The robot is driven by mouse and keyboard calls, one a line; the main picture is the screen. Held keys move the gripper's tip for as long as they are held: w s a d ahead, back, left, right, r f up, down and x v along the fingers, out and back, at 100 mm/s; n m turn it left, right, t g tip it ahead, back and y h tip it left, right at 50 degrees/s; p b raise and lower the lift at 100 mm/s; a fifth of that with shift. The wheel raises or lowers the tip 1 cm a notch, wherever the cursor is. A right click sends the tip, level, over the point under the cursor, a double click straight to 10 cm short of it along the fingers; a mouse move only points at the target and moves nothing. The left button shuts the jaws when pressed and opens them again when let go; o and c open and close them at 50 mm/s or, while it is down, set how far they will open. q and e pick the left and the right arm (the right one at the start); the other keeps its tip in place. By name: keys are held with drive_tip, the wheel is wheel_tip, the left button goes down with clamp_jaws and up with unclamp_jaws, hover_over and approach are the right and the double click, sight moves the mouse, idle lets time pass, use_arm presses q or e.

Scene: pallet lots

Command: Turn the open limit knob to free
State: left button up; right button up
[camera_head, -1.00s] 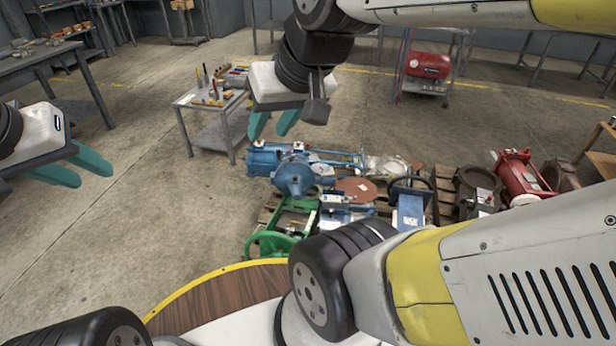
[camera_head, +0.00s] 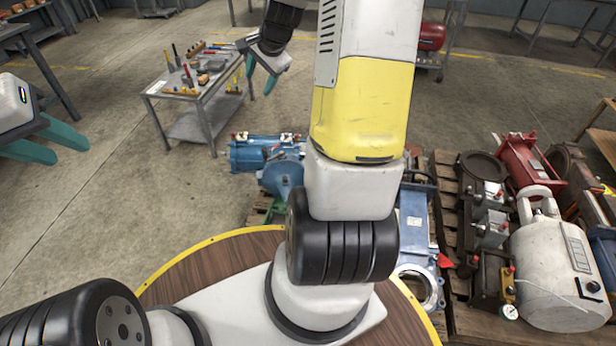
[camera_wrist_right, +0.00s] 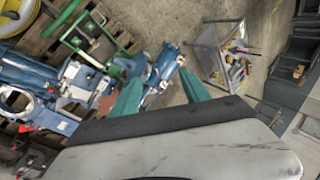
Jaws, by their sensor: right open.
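The open limit knob is too small to pick out in either view. A blue cylindrical actuator (camera_head: 250,155) with small red-and-brass fittings on top lies at the far left of the pallet lot, partly behind my right arm. My right gripper (camera_head: 260,82) is open and empty, above and beyond that actuator, near the tool cart. In the right wrist view my right gripper (camera_wrist_right: 160,76) has its teal fingers apart, with a blue actuator (camera_wrist_right: 163,78) lying below and between them in the picture. My left gripper (camera_head: 72,152) is open and empty over bare floor at the left.
A tool cart (camera_head: 160,92) with hand tools stands behind the actuator. A blue valve body (camera_head: 415,225), a red actuator (camera_head: 525,160) and a white-grey cylinder (camera_head: 560,270) lie on pallets at the right.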

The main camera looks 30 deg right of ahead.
drive_tip(key=w+d+f+m, duration=0.2)
drive_tip(key=d+f+m, duration=0.25)
drive_tip(key=f, duration=0.45)
drive_tip(key=w+d+f+m, duration=0.2)
drive_tip(key=d+f+m, duration=0.25)
drive_tip(key=f, duration=0.55)
drive_tip(key=w+d+f+m, duration=0.25)
drive_tip(key=d+f, duration=0.25)
drive_tip(key=f, duration=0.4)
drive_tip(key=s+d+f+m+g+h, duration=0.15)
drive_tip(key=s+f+m, duration=0.35)
drive_tip(key=f, duration=0.6)
drive_tip(key=s+d+f+m, duration=0.3)
drive_tip(key=s+f+m, duration=0.25)
drive_tip(key=f, duration=0.55)
drive_tip(key=s+d+f+m+h, duration=0.15)
drive_tip(key=s+f+m, duration=0.4)
drive_tip(key=f, duration=0.55)
drive_tip(key=shift+n, duration=0.45)
drive_tip(key=shift+d+x, duration=0.15)
drive_tip(key=shift+x, duration=1.65)
drive_tip(key=shift+d+x, duration=0.1)
drive_tip(key=shift+x, duration=1.75)
clamp_jaws()
